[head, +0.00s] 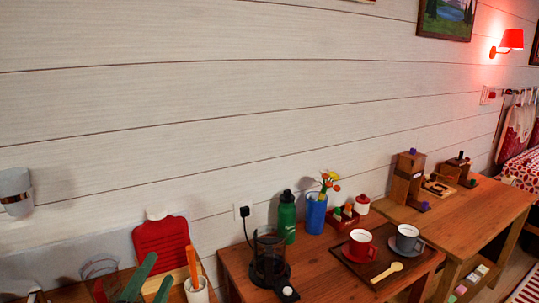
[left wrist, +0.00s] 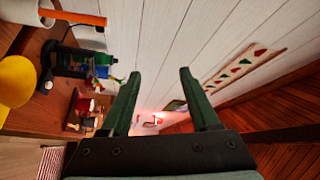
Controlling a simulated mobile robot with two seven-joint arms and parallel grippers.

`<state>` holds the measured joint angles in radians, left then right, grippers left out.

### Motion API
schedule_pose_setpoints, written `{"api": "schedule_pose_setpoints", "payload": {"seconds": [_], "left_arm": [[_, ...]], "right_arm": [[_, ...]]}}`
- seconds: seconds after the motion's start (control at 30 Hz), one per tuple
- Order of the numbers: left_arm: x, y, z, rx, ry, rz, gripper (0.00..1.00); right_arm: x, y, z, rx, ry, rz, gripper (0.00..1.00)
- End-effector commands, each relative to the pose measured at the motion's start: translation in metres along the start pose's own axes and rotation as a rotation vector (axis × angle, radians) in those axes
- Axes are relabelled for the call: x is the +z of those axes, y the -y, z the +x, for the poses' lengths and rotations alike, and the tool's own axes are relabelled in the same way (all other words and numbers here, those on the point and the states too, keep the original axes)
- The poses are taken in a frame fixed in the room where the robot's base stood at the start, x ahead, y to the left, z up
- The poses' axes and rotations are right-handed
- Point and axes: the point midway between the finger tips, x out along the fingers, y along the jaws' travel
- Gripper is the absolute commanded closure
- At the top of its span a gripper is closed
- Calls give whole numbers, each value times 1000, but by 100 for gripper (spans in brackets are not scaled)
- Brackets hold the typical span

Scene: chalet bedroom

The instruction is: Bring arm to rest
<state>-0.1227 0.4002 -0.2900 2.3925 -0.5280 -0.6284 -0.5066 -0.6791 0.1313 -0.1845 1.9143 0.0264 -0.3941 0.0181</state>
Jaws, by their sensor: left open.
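My left gripper (head: 159,268) shows at the bottom left of the head view, its two green fingers apart and nothing between them. It also shows in the left wrist view (left wrist: 160,74), where the fingers are spread and the space between them is empty. In the head view it is in front of a red hot-water bottle (head: 162,240) and left of a white cup (head: 196,291) holding an orange stick. My right gripper is in neither view.
A wooden table (head: 320,258) bears a black coffee press (head: 269,262), a green bottle (head: 287,216), a blue vase (head: 316,213) and a tray (head: 377,267) with two mugs. A second table (head: 468,216) stands right. The white plank wall (head: 250,90) is behind.

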Motion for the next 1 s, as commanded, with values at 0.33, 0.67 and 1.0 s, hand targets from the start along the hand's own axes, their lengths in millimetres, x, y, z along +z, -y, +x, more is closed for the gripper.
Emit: {"api": "schedule_pose_setpoints", "payload": {"seconds": [0.33, 0.67, 1.0], "left_arm": [[81, -168, -127, 594, 680, -696, 38], [75, -224, -233, 871, 1070, -949, 38], [77, -278, -231, 861, 1018, -1026, 38]], "right_arm": [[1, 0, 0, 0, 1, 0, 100], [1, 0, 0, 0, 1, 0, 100], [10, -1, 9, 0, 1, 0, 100]]}}
